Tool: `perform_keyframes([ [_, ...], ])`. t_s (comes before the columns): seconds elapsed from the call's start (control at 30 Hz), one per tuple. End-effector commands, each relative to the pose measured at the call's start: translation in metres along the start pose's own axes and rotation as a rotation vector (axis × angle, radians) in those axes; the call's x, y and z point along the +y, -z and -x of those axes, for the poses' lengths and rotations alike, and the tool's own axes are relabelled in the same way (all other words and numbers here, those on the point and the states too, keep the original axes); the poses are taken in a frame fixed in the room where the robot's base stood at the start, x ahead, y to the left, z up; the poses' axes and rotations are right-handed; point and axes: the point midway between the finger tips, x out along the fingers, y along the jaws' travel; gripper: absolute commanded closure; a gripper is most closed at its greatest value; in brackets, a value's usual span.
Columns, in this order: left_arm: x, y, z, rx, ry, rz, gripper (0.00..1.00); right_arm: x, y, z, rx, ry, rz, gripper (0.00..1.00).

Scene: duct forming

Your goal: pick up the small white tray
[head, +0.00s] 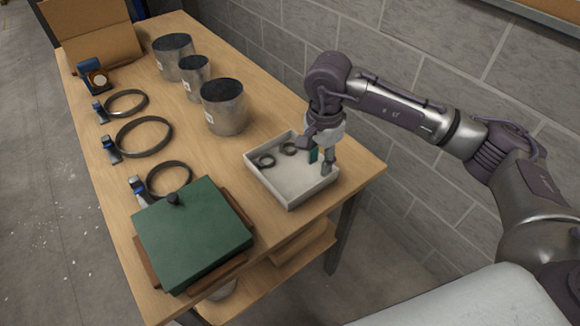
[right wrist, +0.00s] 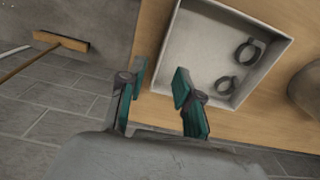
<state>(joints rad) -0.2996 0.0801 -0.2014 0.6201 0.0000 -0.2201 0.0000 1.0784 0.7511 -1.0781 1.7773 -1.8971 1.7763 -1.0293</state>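The small white tray (head: 285,180) sits on the wooden table near its right end, with two dark ring clamps (head: 266,160) inside. In the right wrist view, the white tray (right wrist: 196,60) is at upper right with both clamps (right wrist: 246,50) on its floor. My right gripper (head: 320,158) is at the tray's right side, pointing down. Its two teal-padded fingers (right wrist: 160,83) are apart, with the tray's wall edge showing between them. One finger is over the tray and the other is outside it. Whether they touch the wall cannot be told. My left gripper is not in view.
Several metal duct cylinders (head: 224,106) stand behind the tray. A green box (head: 194,236) with a dark knob is at the near left. Several large band clamps (head: 144,136) lie along the left. A brick wall (head: 455,105) runs behind. A broom (right wrist: 60,41) is on the floor.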

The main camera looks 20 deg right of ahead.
Motion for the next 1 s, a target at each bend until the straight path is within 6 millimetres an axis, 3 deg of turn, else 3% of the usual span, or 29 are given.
perform_keyframes([
  [0.2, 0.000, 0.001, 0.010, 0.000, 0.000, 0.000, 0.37, 0.000, -0.002, -0.038, -0.005, -0.002, 0.000, 0.67],
  [0.47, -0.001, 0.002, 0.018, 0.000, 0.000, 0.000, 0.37, -0.001, -0.002, -0.058, -0.004, -0.003, 0.000, 0.67],
  [0.7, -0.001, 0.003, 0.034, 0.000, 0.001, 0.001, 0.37, -0.004, -0.004, -0.092, -0.006, -0.002, 0.000, 0.67],
  [1.0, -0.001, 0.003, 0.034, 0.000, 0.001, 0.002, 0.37, -0.004, -0.004, -0.103, -0.005, 0.002, 0.001, 0.67],
])
